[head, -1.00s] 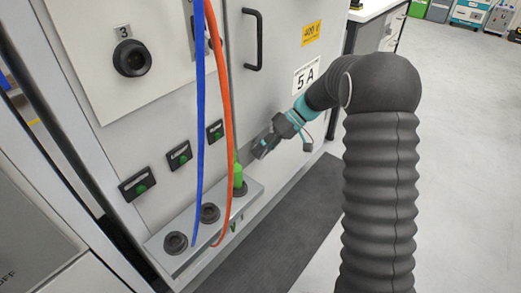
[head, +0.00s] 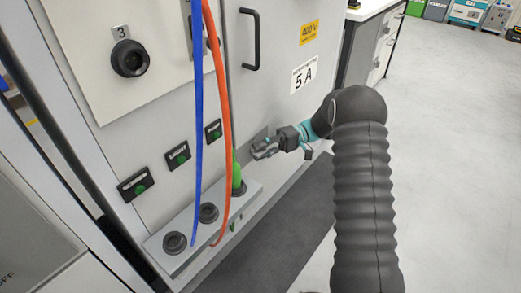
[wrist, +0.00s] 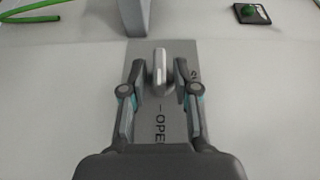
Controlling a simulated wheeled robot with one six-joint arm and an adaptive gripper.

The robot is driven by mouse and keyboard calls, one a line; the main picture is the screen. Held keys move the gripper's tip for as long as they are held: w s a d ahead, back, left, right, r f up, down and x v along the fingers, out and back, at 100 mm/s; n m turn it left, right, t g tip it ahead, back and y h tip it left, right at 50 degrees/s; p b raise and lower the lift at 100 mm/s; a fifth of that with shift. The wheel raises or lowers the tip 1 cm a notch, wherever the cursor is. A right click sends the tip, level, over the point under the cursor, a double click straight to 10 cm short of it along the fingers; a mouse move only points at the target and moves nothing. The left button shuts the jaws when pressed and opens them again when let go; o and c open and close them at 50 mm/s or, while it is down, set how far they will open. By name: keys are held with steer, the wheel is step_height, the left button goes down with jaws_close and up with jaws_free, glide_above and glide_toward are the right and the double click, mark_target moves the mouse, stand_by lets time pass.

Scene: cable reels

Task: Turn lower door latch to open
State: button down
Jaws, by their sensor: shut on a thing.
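The lower door latch (wrist: 160,68) is a light grey lever on a grey plate (wrist: 150,47) fixed to the cabinet door. In the wrist view its lever runs up and down the picture. Below it the plate shows a mark and the letters "OPE", with part of another word at the right, cut off by a finger. My gripper (wrist: 159,72) has one finger on each side of the lever and is shut on it. In the head view my gripper (head: 262,150) is at the low part of the door and hides most of the latch.
A blue cable (head: 199,110) and an orange cable (head: 222,110) hang left of my gripper. A green plug (head: 238,178) stands in the socket ledge (head: 188,249) close below left. A black door handle (head: 256,40) is above. Open floor (head: 440,150) lies right.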

steer(key=shift+w+y, duration=0.1)
steer(key=shift+y, duration=0.2)
steer(key=c, duration=1.2)
jaws_free()
steer(key=shift+r, duration=0.1)
steer(key=shift+r, duration=0.3)
steer(key=o, duration=0.7)
step_height(320, 180, up, 6)
steer(key=shift+w+f, duration=0.15)
steer(key=r, duration=0.3)
steer(key=shift+s+a+r, duration=0.1)
steer(key=shift+s+a, duration=0.05)
steer(key=shift+s, duration=0.05)
steer(key=c, duration=0.7)
steer(key=shift+r, duration=0.25)
